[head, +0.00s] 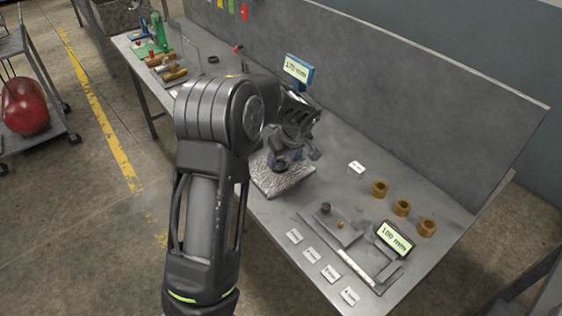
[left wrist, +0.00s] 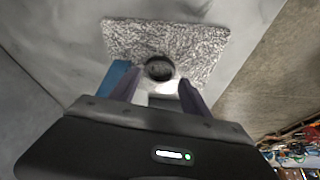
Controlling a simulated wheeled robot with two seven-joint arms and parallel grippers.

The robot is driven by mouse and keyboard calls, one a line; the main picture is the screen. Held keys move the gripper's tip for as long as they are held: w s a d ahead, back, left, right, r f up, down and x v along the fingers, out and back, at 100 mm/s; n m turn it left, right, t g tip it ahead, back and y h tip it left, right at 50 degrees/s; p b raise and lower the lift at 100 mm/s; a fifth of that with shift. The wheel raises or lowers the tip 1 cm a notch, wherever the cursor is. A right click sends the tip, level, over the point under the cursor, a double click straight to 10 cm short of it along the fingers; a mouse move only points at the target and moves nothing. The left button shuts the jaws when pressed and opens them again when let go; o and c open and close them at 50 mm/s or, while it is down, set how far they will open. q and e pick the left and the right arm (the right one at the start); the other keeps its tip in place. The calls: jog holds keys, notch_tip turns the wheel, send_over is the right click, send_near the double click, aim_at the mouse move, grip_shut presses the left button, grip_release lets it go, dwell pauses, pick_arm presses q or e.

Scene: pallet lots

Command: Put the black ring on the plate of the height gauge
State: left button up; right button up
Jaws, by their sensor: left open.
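The black ring (head: 279,167) lies on the speckled plate (head: 266,188) of the height gauge, whose blue head with a display (head: 298,69) rises behind my left gripper. In the left wrist view the ring (left wrist: 159,68) shows near the middle of the plate (left wrist: 200,50). My left gripper (head: 289,157) is over the plate, with its fingers apart. In the left wrist view the fingertips (left wrist: 158,80) stand either side of the ring's near edge, and nothing is seen held between them. My arm and gripper hide part of the gauge. My right gripper is not in view.
Brass-coloured rings (head: 402,208) stand at the right of the bench. A second gauge with a display (head: 394,239) and several white labels (head: 312,255) lie near the front edge. A grey panel (head: 400,100) runs along the back. Tools (head: 170,70) lie at the far left.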

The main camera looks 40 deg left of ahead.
pick_arm(q)
jog(key=b+v, duration=0.1)
jog(key=v, duration=0.8)
jog(key=shift+r, duration=0.2)
